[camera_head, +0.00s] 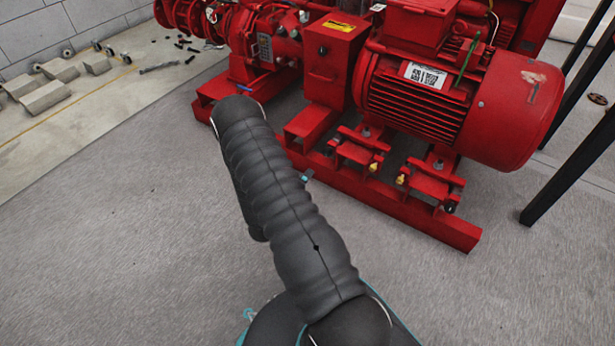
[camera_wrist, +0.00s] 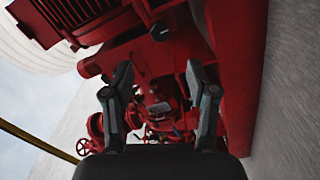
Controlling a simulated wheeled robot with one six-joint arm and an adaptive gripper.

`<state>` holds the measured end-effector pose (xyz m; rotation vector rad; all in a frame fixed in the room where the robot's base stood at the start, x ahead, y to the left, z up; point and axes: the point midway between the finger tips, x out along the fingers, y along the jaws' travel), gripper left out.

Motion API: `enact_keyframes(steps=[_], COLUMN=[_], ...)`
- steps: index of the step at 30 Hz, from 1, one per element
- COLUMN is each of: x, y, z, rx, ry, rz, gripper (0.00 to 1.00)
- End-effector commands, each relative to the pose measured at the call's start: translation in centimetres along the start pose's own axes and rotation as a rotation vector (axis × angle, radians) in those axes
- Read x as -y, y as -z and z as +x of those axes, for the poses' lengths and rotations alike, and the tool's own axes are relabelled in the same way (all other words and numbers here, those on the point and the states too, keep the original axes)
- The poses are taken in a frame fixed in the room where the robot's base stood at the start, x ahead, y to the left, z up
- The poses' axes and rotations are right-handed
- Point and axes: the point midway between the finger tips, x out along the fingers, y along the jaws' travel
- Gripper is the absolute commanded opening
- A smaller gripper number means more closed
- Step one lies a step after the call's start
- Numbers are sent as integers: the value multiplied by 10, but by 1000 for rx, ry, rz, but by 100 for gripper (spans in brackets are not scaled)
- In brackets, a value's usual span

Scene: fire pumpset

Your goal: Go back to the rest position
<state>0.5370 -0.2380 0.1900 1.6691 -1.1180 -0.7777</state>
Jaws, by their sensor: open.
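My gripper (camera_wrist: 160,80) shows in the wrist view with its two fingers spread apart and nothing between them. The red pumpset lies beyond and around the fingers in that view; I cannot tell the distance to it. In the head view my arm, in a dark ribbed cover, reaches up from the bottom towards the pumpset's red base frame (camera_head: 425,222). My gripper is hidden behind the arm there. The pumpset's red motor (camera_head: 515,110) stands at the right of the head view.
Concrete blocks (camera_head: 45,98) and small loose parts lie on the floor at the far left by a grey block wall (camera_head: 30,35). Black legs (camera_head: 565,180) stand at the right edge. The grey floor (camera_head: 110,230) at the left is clear.

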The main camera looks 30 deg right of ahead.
Motion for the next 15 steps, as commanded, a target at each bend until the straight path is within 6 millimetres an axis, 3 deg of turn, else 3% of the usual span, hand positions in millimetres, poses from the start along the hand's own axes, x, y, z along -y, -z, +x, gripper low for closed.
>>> enact_keyframes(steps=[15], x=[0], y=[0], z=[0], rx=[0], ry=[0], rz=[-35], gripper=[58])
